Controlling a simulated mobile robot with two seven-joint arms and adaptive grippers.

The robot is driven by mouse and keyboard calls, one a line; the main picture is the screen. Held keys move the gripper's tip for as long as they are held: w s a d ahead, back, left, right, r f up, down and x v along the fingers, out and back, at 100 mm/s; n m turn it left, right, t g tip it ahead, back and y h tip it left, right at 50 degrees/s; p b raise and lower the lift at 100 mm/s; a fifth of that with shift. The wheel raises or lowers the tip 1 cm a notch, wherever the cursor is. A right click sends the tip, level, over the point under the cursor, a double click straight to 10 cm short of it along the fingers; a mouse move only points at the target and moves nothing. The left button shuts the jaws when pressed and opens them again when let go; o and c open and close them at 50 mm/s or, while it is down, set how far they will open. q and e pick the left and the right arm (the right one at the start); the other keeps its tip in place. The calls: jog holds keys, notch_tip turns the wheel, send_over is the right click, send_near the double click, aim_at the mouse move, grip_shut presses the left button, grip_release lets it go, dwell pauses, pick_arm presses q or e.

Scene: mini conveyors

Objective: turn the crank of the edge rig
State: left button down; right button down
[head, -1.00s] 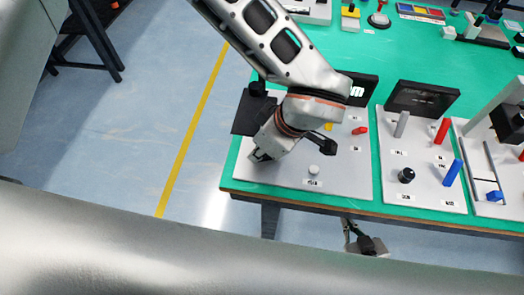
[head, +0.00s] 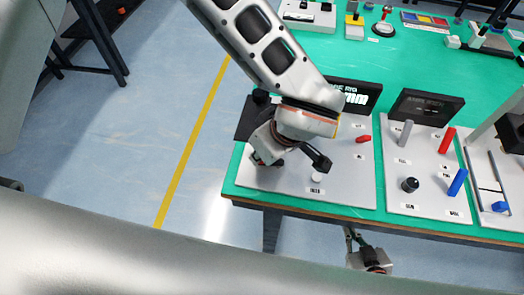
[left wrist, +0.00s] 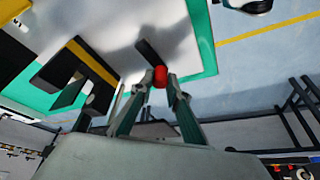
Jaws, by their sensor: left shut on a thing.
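The edge rig is the white panel (head: 345,185) at the table's left front corner, with a black display (head: 358,95) at its back. In the left wrist view the crank shows as a black arm (left wrist: 149,51) with a red knob (left wrist: 160,77). My left gripper (left wrist: 160,84) is shut on the red knob between its fingertips. My right gripper (head: 370,258) hangs below the table's front edge; its fingers are too small to read.
A second panel (head: 428,150) with upright grey, red and blue handles and a black knob (head: 410,185) stands close on the right. Open floor lies left of the table.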

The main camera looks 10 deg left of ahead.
pick_arm(q)
jog(key=c, duration=1.9)
grip_release()
jog(key=v, duration=1.2)
jog(key=shift+c, duration=0.3)
